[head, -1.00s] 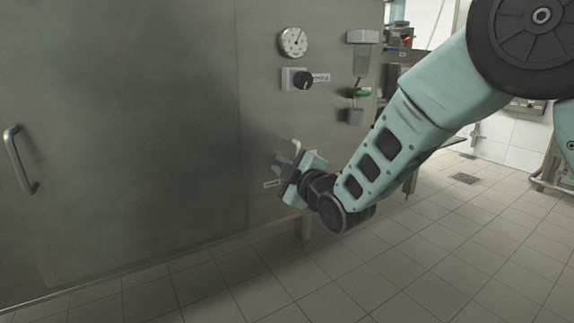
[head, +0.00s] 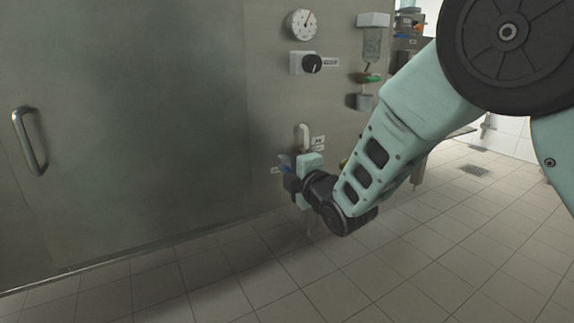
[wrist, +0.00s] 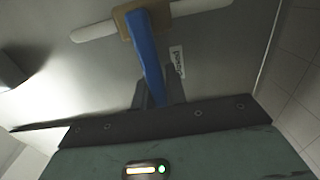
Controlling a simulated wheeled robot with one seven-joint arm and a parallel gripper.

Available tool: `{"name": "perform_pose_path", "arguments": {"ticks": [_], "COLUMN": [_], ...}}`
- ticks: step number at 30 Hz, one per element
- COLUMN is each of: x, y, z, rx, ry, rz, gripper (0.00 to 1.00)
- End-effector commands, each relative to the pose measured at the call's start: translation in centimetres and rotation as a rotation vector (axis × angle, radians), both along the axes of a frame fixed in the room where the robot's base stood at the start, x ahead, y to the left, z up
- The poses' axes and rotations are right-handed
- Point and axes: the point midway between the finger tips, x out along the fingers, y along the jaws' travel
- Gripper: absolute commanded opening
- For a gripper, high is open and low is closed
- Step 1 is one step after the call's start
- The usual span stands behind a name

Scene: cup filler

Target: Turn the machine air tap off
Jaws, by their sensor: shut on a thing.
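The air tap has a blue lever (wrist: 148,55) on a brass-coloured body (wrist: 128,22), set in a white pipe (wrist: 95,32). In the wrist view the lever stands roughly crosswise to the pipe. My gripper (wrist: 152,98) is shut on the lever's free end. In the head view my gripper (head: 291,178) is low at the machine front, with a bit of the blue lever (head: 284,160) showing at its left. The white pipe's bent top (head: 303,132) shows above it. My gripper hides most of the tap there.
A small label (wrist: 178,62) is beside the lever. Above the tap are a black knob (head: 312,64) and a round gauge (head: 302,24). A clear filter unit (head: 372,45) hangs to their right. A door handle (head: 29,140) is far left. The tiled floor in front is clear.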

Motion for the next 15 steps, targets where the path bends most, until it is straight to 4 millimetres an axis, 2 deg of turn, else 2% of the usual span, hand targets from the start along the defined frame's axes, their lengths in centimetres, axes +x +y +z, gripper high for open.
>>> {"name": "perform_pose_path", "arguments": {"ticks": [11, 12, 14, 15], "x": [-0.10, -0.10, -0.09, -0.08], "y": [0.09, 0.09, 0.07, 0.06], "z": [-0.21, -0.21, -0.20, -0.19], "rx": [-0.008, -0.008, -0.008, -0.008], "ry": [-0.001, -0.001, -0.001, -0.001], "rz": [0.003, 0.003, 0.002, 0.002], "gripper": [0.00, 0.22, 0.35, 0.35]}}
